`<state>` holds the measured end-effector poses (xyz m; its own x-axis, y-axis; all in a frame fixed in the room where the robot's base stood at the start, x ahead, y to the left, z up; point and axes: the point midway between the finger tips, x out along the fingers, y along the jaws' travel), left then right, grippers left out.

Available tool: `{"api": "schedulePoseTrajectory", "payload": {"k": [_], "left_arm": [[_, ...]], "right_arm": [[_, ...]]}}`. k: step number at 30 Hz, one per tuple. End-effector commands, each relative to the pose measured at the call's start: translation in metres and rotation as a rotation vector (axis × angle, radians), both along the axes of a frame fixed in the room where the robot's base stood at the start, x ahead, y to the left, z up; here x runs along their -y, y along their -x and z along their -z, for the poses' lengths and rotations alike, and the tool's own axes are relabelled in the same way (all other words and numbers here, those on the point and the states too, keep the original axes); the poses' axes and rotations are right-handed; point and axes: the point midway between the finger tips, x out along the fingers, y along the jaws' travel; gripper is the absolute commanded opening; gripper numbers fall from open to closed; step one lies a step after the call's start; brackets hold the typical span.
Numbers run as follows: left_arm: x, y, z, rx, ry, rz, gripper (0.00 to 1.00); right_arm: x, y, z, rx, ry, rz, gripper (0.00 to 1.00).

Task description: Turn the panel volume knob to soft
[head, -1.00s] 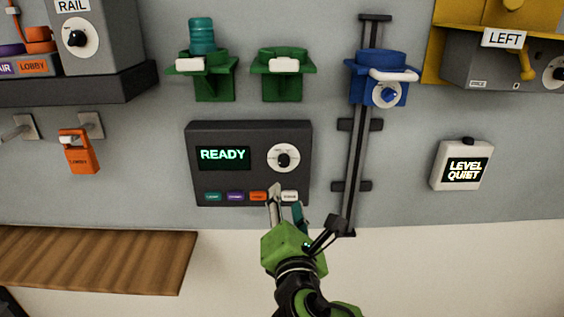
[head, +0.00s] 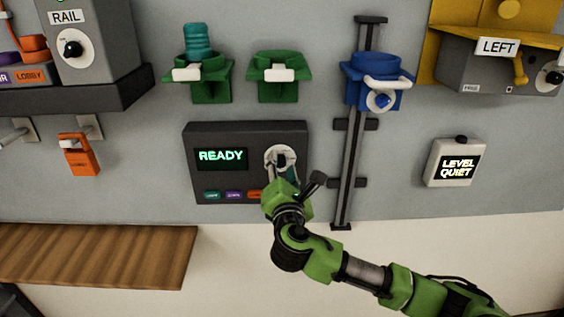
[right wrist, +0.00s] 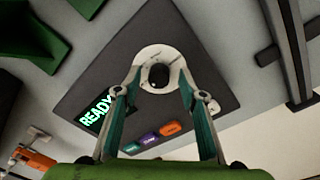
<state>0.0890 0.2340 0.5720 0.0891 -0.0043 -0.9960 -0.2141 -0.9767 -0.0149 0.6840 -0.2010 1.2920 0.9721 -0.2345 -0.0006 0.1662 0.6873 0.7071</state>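The dark grey wall panel (head: 247,131) has a screen reading READY (head: 221,156) and a round white dial with a black volume knob (right wrist: 159,74). In the head view my right gripper (head: 281,167) is in front of the dial and hides much of the knob. In the right wrist view the two fingers of this gripper (right wrist: 158,80) are spread apart, one on each side of the dial. The knob lies between and just beyond the fingertips; I cannot tell whether they touch it. The knob's pointer is not clear. My left gripper is not in view.
Coloured buttons (head: 234,195) line the panel's lower edge. A blue holder (head: 376,84) sits on a dark vertical rail (head: 348,180) to the right. Green holders (head: 279,85) are above. A white box reads LEVEL QUIET (head: 457,167). A wooden shelf (head: 100,255) is lower left.

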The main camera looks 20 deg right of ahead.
Motion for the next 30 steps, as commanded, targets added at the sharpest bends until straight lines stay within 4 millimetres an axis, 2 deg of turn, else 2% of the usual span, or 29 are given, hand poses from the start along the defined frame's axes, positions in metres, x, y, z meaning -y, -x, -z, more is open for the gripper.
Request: {"api": "schedulePoseTrajectory", "payload": {"k": [10, 11, 12, 15, 23, 30], "left_arm": [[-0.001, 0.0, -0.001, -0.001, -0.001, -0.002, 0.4], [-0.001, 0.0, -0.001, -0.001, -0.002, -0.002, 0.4], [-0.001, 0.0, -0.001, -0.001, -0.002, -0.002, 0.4], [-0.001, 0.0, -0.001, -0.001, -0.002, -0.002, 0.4], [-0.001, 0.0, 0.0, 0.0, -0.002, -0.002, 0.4], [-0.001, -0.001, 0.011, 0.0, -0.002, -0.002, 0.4]], "right_arm": [[0.001, -0.004, 0.001, -0.001, 0.0, -0.001, 0.38], [0.001, -0.004, 0.001, -0.001, 0.0, -0.001, 0.32], [0.001, -0.004, 0.001, -0.001, 0.0, -0.001, 0.22], [0.001, -0.004, 0.001, -0.001, 0.0, -0.001, 0.0], [0.001, -0.004, 0.001, 0.002, -0.01, -0.001, 0.0], [0.001, -0.004, 0.004, 0.025, -0.093, -0.001, 0.0]]}}
